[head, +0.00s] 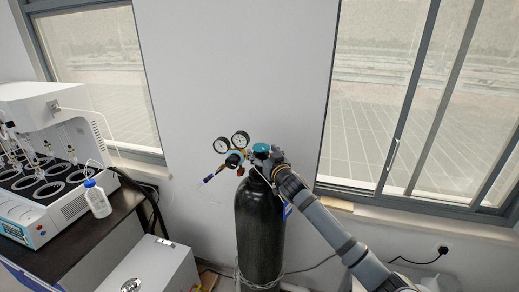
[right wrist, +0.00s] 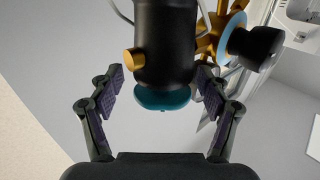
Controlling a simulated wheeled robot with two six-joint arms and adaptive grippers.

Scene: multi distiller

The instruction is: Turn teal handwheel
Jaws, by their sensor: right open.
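The teal handwheel (head: 261,148) sits on top of a tall black gas cylinder (head: 259,230) in the head view. It also shows in the right wrist view (right wrist: 162,99), below the black valve body (right wrist: 166,45). My right gripper (head: 270,160) is at the cylinder's top, close beside the handwheel. In the right wrist view my right gripper (right wrist: 159,82) is open, with one finger on each side of the handwheel and visible gaps between. My left gripper is not in view.
A brass regulator (head: 236,158) with two round gauges (head: 231,143) stands left of the handwheel. A white distiller (head: 45,150) and a white bottle (head: 97,198) are on the dark bench at left. A white box (head: 155,265) stands low beside the cylinder. The wall is behind.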

